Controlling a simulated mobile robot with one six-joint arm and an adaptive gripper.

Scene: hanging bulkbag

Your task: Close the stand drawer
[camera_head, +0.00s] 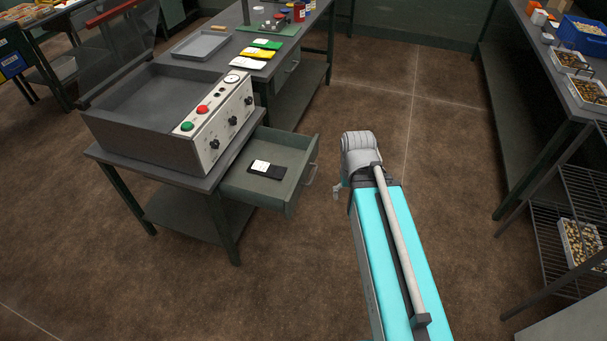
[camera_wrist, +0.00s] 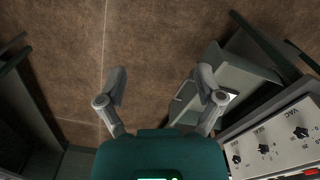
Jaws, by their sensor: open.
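The stand drawer (camera_head: 272,158) is pulled out from the right side of the dark stand (camera_head: 222,207), under the control machine. It is a grey-green open box with a bar handle (camera_head: 310,174) on its front. A black item with a white label (camera_head: 266,169) lies inside. My gripper (camera_wrist: 160,72) is open and empty in the wrist view. The drawer (camera_wrist: 240,72) also shows there, to the right, with its handle partly behind the right finger. In the head view, only a small part of my gripper (camera_head: 338,189) shows, right of the drawer front and apart from it.
The machine (camera_head: 215,125) with buttons and knobs sits on the stand. Behind it is a workbench (camera_head: 240,60) with coloured packets and a tray. A table (camera_head: 560,90) and wire rack (camera_head: 570,200) stand at the right. The floor between is clear.

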